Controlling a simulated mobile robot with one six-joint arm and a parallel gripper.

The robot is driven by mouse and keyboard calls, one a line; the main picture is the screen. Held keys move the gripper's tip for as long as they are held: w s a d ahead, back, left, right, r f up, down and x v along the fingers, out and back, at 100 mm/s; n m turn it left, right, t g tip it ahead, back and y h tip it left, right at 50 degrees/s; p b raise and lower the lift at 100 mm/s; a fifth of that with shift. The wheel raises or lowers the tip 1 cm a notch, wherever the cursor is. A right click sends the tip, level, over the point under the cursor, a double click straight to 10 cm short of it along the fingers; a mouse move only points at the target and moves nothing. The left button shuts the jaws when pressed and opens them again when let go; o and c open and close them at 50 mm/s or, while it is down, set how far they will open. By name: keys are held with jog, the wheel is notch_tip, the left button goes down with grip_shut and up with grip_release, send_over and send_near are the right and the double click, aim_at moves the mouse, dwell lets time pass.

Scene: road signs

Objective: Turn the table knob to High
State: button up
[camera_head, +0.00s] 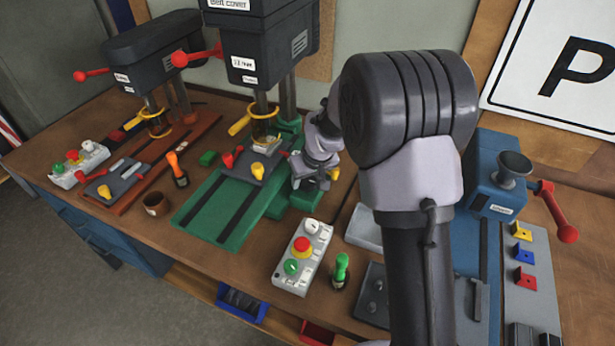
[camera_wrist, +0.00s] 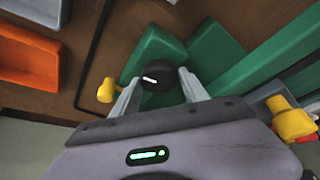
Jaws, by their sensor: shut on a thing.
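A black round knob (camera_wrist: 159,76) with a short white pointer line sits against the green drill press part (camera_wrist: 155,48) in the wrist view. The line lies nearly level in that picture, and no High label can be read. My gripper (camera_wrist: 160,84) has one finger on each side of the knob and is shut on it. In the head view my gripper (camera_head: 308,183) is at the right side of the middle drill press's green base (camera_head: 215,212). The knob cannot be made out there.
A yellow handle (camera_wrist: 106,91) is close to the left finger. A control box (camera_head: 303,258) and a green-handled tool (camera_head: 340,270) stand in front. A blue machine (camera_head: 490,180) is at the right. Bare wooden tabletop (camera_head: 225,262) shows at the front.

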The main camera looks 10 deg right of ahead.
dwell(0.3)
jog(key=o, duration=1.3)
jog(key=shift+o, duration=0.2)
jog(key=a+p+v, duration=0.1)
jog(key=p+v, duration=0.3)
jog(key=v, duration=1.3)
jog(key=shift+d+r, duration=0.2)
jog(key=shift+d, duration=0.15)
jog(key=shift+s, duration=0.1)
